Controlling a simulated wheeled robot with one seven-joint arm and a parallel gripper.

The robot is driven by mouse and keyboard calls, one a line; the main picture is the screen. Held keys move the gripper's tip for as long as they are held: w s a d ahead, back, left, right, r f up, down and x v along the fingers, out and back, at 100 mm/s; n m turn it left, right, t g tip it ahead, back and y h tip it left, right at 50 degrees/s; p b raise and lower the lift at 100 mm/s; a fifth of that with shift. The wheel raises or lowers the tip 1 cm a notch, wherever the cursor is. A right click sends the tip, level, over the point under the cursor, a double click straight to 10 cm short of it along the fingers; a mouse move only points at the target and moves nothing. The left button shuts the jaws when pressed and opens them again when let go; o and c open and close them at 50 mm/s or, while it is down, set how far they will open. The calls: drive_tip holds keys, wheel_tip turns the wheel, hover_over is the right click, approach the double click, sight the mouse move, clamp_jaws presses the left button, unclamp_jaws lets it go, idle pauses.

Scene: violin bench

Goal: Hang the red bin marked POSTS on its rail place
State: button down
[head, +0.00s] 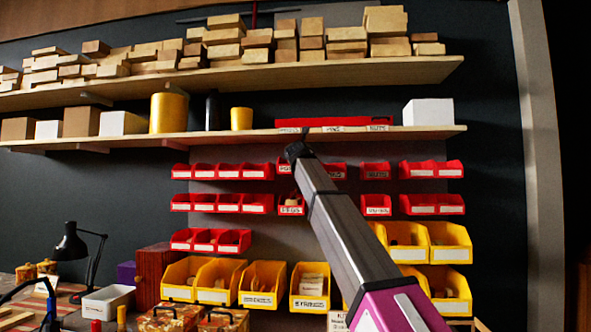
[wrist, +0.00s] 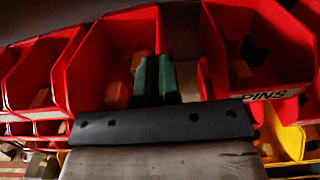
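Red bins hang in rows on the grey panel below the shelf, and more red bins with small labels (head: 335,122) sit on the shelf above. My gripper end (head: 296,150) is at the upper row, just below the shelf edge. In the wrist view its two green fingers (wrist: 154,80) are close together, beside the right wall of a red bin (wrist: 88,60). Whether they pinch that wall is unclear. A red bin marked PINS (wrist: 270,95) is just right of them.
The wooden shelf (head: 240,138) runs right above the hanging bins. Yellow bins (head: 262,284) stand below and to the right. A desk lamp (head: 70,245) and boxes are at the lower left. Part of the panel (head: 275,235) beside my arm is bare.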

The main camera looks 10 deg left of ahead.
drive_tip(key=shift+w+a+r, duration=0.1)
drive_tip(key=shift+w, duration=1.5)
idle(2.0)
drive_tip(key=shift+f, duration=0.95)
idle(0.6)
drive_tip(key=c, duration=1.3)
unclamp_jaws()
drive_tip(key=shift+o, duration=0.3)
drive_tip(key=s, duration=1.1)
drive_tip(key=shift+d+r, duration=0.15)
drive_tip(key=shift+d, duration=0.2)
